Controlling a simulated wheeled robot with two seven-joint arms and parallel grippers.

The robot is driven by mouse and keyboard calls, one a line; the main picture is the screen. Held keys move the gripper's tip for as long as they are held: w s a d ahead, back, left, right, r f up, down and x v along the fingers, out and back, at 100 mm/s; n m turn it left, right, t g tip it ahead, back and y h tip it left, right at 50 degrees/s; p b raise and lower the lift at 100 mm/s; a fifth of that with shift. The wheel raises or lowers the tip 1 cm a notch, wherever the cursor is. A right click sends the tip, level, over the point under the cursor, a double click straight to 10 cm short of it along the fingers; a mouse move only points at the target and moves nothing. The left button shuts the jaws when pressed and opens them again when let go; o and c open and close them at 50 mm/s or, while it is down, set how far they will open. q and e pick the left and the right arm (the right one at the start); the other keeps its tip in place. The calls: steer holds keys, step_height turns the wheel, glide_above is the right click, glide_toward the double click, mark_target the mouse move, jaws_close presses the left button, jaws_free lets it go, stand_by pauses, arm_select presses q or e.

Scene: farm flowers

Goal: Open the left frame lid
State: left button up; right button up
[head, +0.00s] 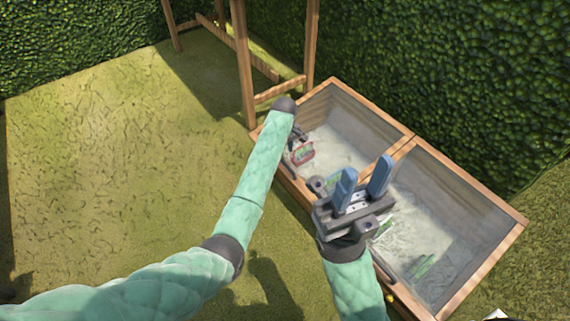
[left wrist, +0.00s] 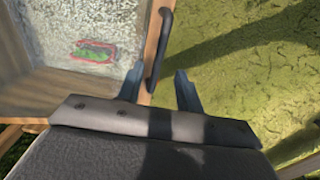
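The left frame is the farther wooden-edged box with a pale glassy lid (head: 345,125), and the lid appears closed. In the left wrist view, a dark bar handle (left wrist: 161,45) stands on the wooden front edge (left wrist: 150,50) of the frame. My left gripper (left wrist: 156,74) is open, one blue finger on each side of the handle's lower end; I cannot tell whether either touches it. In the head view, my left gripper (head: 298,145) is mostly hidden by its wrist. My right gripper (head: 363,172) is open and empty, in front of the frames.
The right frame (head: 470,265) joins the left one, with green plants inside. A red-edged item with green (left wrist: 95,52) shows through the left frame's surface. A wooden post structure (head: 243,65) stands behind the left frame. Hedges (head: 430,60) line the back. Grass (head: 110,170) is open to the left.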

mark_target(285, 163)
arm_select(q)
step_height(285, 163, down, 7)
steer(key=shift+f+b, duration=0.15)
steer(key=shift+b, duration=0.85)
steer(key=shift+c, duration=0.3)
jaws_close()
